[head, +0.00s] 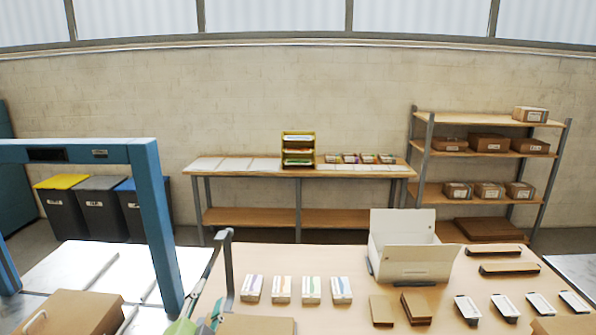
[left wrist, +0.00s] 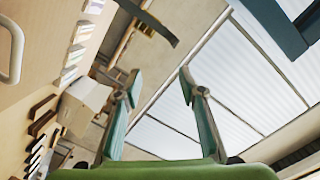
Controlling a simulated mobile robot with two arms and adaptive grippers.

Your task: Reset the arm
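My left gripper (head: 195,322) shows only in part at the bottom edge of the head view, low and left of the packing table (head: 260,262). In the left wrist view its two green fingers (left wrist: 159,76) stand apart with nothing between them, so it is open and empty. Beyond the fingertips that view shows the wall and bright roof panels, tilted. My right gripper is in neither view.
An open white box (head: 412,262) stands on the table, with several small cartons (head: 282,290) in a row. A grey bent bar (head: 228,262) rises near my left gripper. A blue frame (head: 155,225) stands at the left. A cardboard box (head: 75,313) lies lower left.

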